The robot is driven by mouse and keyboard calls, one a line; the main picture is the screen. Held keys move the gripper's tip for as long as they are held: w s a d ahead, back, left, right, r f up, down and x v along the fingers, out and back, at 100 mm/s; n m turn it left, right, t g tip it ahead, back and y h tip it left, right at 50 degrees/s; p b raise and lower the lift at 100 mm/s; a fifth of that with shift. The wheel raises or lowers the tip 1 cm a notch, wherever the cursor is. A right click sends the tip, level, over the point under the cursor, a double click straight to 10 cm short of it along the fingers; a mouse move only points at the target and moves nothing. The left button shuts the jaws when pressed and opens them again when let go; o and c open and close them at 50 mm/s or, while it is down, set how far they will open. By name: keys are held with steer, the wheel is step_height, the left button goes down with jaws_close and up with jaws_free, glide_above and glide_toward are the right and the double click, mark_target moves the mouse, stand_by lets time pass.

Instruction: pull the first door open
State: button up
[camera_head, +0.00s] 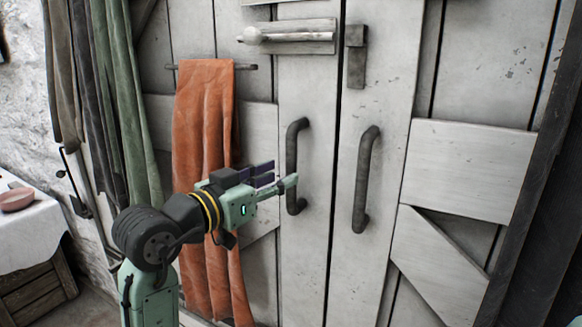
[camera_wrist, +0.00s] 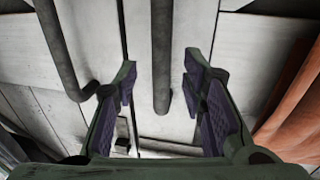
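Two pale wooden door leaves stand side by side, the left leaf (camera_head: 306,250) and the right leaf (camera_head: 385,75). The left leaf has a dark upright bar handle (camera_head: 292,155), and the right leaf has a similar handle (camera_head: 366,178). My gripper (camera_head: 280,174) is open at the left handle. In the wrist view that handle (camera_wrist: 162,60) appears between the spread fingers of my gripper (camera_wrist: 160,78), with a gap on each side. The other handle (camera_wrist: 62,50) is outside the fingers, at the left there. I cannot tell how deep the handle sits between the fingers.
A metal bolt (camera_head: 300,37) lies across the top of the left leaf, beside a bracket (camera_head: 355,58) on the right one. An orange cloth (camera_head: 205,115) hangs close behind my arm. Green cloths (camera_head: 125,90) and a white-covered table (camera_head: 30,232) are at the left.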

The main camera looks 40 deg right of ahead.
mark_target(287, 172)
steer(key=d, duration=0.2)
steer(key=w+d, duration=0.1)
steer(key=d, duration=0.2)
steer(key=shift+p, duration=0.4)
steer(key=shift+c, duration=0.6)
jaws_close()
steer(key=shift+w, duration=0.1)
